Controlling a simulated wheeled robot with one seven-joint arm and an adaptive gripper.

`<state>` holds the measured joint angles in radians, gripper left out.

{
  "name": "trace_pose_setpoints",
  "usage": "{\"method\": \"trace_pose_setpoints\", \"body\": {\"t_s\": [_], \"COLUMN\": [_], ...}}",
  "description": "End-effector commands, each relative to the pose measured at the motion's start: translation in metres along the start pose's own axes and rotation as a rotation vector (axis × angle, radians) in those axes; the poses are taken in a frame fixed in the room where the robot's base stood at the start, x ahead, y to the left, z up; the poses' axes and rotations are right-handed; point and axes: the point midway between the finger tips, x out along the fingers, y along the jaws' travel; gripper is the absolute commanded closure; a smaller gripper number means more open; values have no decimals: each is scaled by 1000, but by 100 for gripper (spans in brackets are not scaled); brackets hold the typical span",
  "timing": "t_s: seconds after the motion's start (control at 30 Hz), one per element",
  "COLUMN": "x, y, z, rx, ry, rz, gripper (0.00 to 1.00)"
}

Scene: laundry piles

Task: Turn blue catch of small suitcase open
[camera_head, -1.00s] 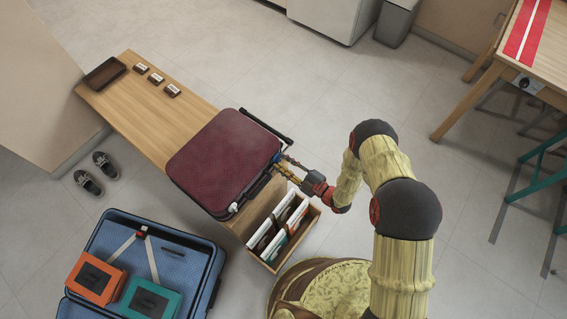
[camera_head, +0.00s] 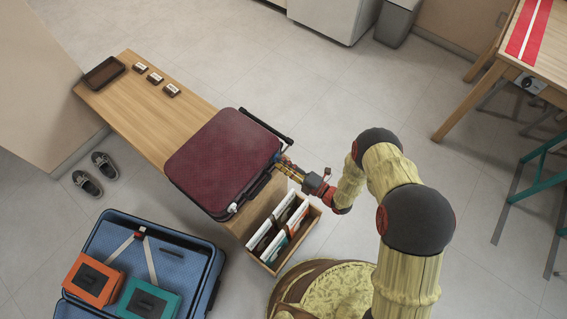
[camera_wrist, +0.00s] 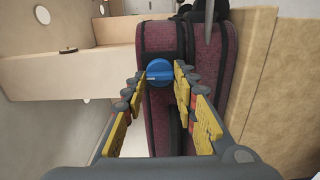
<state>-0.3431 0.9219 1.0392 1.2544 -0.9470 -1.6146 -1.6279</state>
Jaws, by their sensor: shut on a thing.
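The small suitcase (camera_head: 222,162) is dark red with black trim and lies shut on the wooden bench. Its blue catch (camera_wrist: 159,72) is a round knob with a lighter line across it, on the suitcase's side facing my arm. My gripper (camera_head: 283,164) reaches the suitcase from the right. In the wrist view, its yellow-padded fingers (camera_wrist: 156,84) stand on either side of the blue catch, shut on it at their tips. In the head view the catch is mostly hidden by the fingers.
A wooden box (camera_head: 268,265) of upright folders stands close below my gripper. An open blue suitcase (camera_head: 205,285) with orange and teal boxes lies on the floor. A brown tray (camera_head: 104,72) and small labelled blocks (camera_head: 155,78) sit at the bench's far end.

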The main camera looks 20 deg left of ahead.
Motion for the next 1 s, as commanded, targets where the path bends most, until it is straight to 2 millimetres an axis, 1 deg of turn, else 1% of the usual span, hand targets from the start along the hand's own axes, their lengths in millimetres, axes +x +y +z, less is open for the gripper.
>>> {"method": "trace_pose_setpoints", "body": {"t_s": [0.5,0.53,0.83,1.0], "x": [0,0,0,0], "y": [-1,-1,0,0], "z": [-1,-1,0,0], "rx": [-19,-19,-18,-18], "ry": [2,2,1,0], "rz": [-2,-2,-1,-1], "gripper": [97,71,54,53]}}
